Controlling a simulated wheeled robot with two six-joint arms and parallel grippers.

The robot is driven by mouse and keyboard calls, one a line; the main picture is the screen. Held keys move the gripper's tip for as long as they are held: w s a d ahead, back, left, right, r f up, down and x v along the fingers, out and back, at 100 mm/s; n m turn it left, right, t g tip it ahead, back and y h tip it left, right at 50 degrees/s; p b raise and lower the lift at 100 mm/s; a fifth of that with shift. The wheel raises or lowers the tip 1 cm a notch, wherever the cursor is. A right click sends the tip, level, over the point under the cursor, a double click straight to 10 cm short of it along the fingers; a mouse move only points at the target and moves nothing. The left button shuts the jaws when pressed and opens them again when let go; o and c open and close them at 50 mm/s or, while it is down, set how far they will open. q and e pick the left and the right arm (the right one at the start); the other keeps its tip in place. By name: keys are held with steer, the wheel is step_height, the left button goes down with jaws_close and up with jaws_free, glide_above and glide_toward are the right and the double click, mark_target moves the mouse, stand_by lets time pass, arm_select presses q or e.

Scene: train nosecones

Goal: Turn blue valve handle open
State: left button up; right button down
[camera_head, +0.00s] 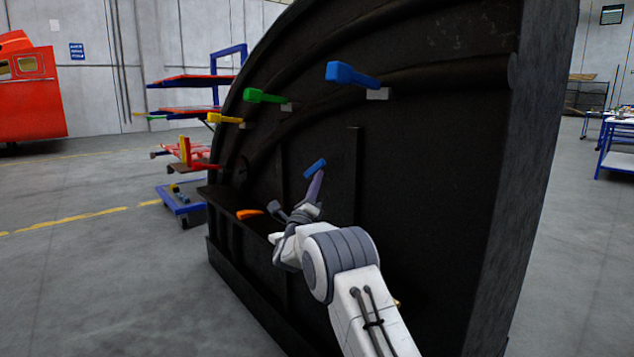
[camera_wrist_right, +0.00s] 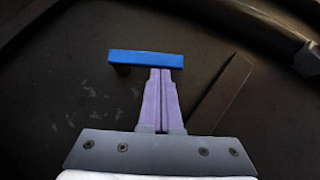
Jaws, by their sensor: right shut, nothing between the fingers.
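A small blue handle (camera_head: 315,167) stands out from the dark panel (camera_head: 430,180), right at the tips of my right gripper (camera_head: 317,178). In the right wrist view the blue handle (camera_wrist_right: 146,59) is a bar lying across the picture, its longer part to the left of the fingertips. My right gripper (camera_wrist_right: 161,72) has its purple fingers together, empty, with their tips at the bar's lower edge; I cannot tell whether they touch it. A larger-looking blue handle (camera_head: 350,74) is higher on the panel, pointing left. My left gripper is not in view.
Green (camera_head: 264,96) and yellow (camera_head: 224,118) handles stick out along the panel's curved edge. An orange handle (camera_head: 249,214) is low on the left, beside my right wrist. A red-and-blue cart (camera_head: 182,204) stands behind on the left. Open floor (camera_head: 90,270) lies left of the panel.

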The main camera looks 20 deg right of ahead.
steer(key=shift+d+r+n+y, duration=0.15)
steer(key=shift+r+n+y, duration=0.05)
steer(key=shift+n+y, duration=0.25)
steer(key=shift+r+n+y, duration=0.25)
steer(key=shift+n, duration=0.2)
steer(key=shift+w+r+n+y+p, duration=0.15)
steer(key=shift+r+n+y+p, duration=0.7)
steer(key=shift+n+y+p, duration=0.45)
steer(key=w+r+n+y+p, duration=0.1)
steer(key=n+p, duration=0.1)
steer(key=w+r+n+g+y+p, duration=0.1)
steer(key=n+p, duration=0.1)
steer(key=p, duration=0.1)
steer(key=w+a+r+n+g+y+p, duration=0.1)
steer(key=n+y+p, duration=0.1)
steer(key=p, duration=0.1)
steer(key=shift+a+r+n, duration=0.1)
steer(key=shift+r+n, duration=0.05)
steer(key=shift+n, duration=0.15)
